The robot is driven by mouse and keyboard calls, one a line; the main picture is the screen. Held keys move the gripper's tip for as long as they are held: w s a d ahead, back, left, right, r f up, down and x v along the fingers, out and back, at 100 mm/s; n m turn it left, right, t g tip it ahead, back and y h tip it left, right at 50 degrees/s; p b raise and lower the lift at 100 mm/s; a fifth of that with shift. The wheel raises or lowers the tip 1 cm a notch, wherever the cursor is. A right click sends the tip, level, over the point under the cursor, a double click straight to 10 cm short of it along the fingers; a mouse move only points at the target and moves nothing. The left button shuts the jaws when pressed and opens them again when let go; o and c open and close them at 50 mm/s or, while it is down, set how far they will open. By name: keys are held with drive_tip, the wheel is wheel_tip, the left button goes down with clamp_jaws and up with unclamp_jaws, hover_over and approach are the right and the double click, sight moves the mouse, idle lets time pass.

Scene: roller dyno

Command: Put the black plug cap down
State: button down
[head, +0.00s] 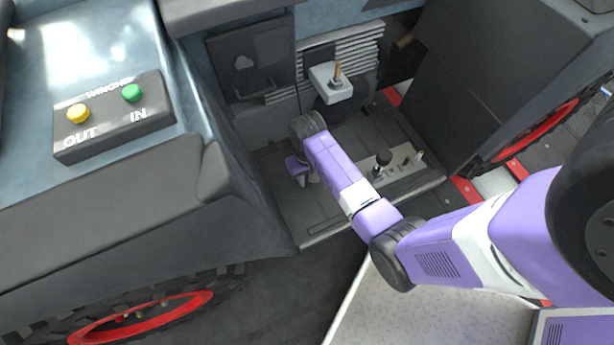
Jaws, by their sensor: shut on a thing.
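My gripper (309,179) is low over the dark floor panel (345,205) of the vehicle's cab. It is seen from above and behind, and my wrist covers most of it. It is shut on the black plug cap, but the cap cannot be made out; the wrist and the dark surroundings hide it. I cannot tell whether the cap touches the floor panel.
A light panel with levers (400,170) and a black knob (383,158) lies right of my gripper. A pedestal with a lever (332,82) stands behind. A winch box (113,116) sits left on the bodywork. Dark side walls flank the floor.

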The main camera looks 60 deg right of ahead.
drive_tip(key=shift+f, duration=0.2)
drive_tip(key=c, duration=1.2)
unclamp_jaws()
drive_tip(key=shift+s, duration=0.15)
drive_tip(key=shift+d, duration=0.15)
